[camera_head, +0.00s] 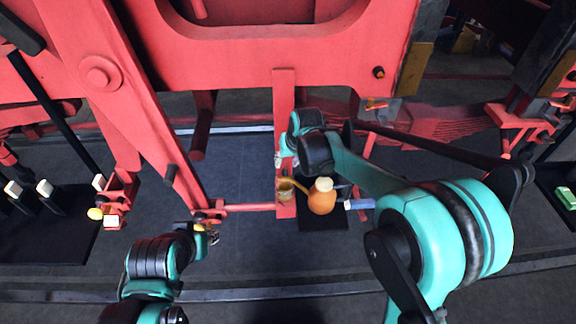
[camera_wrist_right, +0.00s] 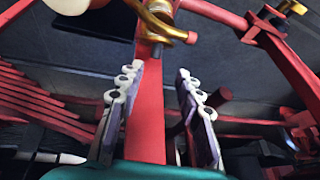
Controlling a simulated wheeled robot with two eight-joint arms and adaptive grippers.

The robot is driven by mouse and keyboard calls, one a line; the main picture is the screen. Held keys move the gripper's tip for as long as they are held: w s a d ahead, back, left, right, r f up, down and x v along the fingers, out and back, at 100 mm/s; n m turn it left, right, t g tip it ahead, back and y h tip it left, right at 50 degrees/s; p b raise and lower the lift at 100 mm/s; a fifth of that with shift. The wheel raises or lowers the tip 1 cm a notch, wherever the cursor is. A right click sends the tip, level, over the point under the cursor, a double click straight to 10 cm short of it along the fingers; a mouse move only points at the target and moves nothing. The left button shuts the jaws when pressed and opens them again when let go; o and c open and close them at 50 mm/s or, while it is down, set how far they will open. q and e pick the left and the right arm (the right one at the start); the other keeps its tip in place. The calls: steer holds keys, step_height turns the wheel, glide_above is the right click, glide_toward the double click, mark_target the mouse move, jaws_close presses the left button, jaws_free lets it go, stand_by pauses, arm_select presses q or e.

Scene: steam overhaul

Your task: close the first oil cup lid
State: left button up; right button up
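A brass oil cup (camera_head: 285,189) sits on a red vertical post (camera_head: 284,95), right of centre in the head view. In the right wrist view the brass cup (camera_wrist_right: 160,22) is beyond my fingertips at the top; I cannot make out its lid clearly. My right gripper (camera_wrist_right: 160,82) is open and empty in that view, its fingers on either side of the red post and apart from the cup. In the head view the right gripper (camera_head: 281,160) is just above the cup, partly hidden by its wrist. My left gripper (camera_head: 208,237) is low at left; its fingers are too small to read.
An orange, pale-capped container (camera_head: 322,199) stands on a dark tray (camera_head: 322,224) right beside the cup. A red horizontal rod (camera_head: 248,207) runs left from the post. Red beams (camera_head: 260,55) lie above. Open dark floor (camera_head: 240,165) shows left of the post.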

mark_target(286, 171)
steer(key=f, duration=0.1)
steer(key=w+f, duration=0.1)
steer(key=f+b, duration=0.1)
steer(key=shift+w+d+f, duration=0.25)
steer(key=shift+w+f, duration=0.05)
steer(key=x, duration=0.3)
steer(key=shift+a+f+b, duration=0.15)
steer(key=shift+a+b, duration=0.15)
arm_select(q)
steer(key=shift+w+d+f, duration=0.1)
steer(key=shift+d+f, duration=0.25)
steer(key=shift+f, duration=0.4)
arm_select(e)
steer(key=shift+w+f, duration=0.2)
steer(key=shift+f, duration=0.1)
jaws_close()
